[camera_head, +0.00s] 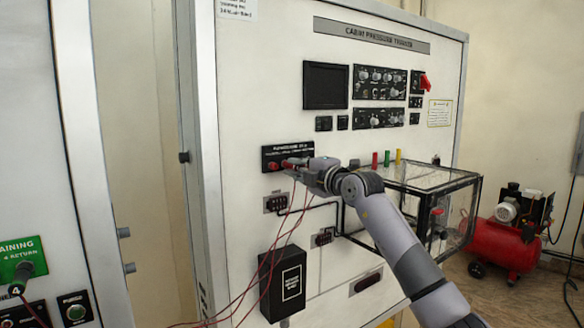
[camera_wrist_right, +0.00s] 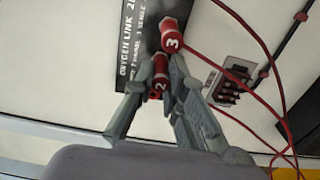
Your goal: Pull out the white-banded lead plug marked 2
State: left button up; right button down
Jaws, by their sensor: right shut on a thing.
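The red lead plug marked 2 (camera_wrist_right: 159,68) sits between the fingers of my right gripper (camera_wrist_right: 157,88) in the right wrist view, its number facing the camera. The gripper is shut on it, at the black oxygen link panel (camera_wrist_right: 130,55). I cannot tell how deep the plug sits in the panel. A white band on it is not clear. In the head view my right gripper (camera_head: 298,164) is at the black panel (camera_head: 306,148) and partly hides the plugs. My left gripper is not in view.
A red plug marked 3 (camera_wrist_right: 172,38) is close beside plug 2, with a red lead trailing from it. Red leads (camera_head: 294,215) hang below my right gripper. A clear box (camera_head: 436,178) juts from the trainer panel to the right. A black box (camera_head: 283,284) is below.

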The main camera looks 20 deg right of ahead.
aim_at(297, 168)
jog(key=shift+f, duration=0.15)
jog(key=shift+s+d+f+b, duration=0.1)
jog(key=shift+s+b, duration=0.2)
jog(key=shift+b, duration=0.05)
jog(key=shift+r+b+v, duration=0.2)
jog(key=shift+b+v, duration=1.25)
jog(key=shift+v, duration=0.8)
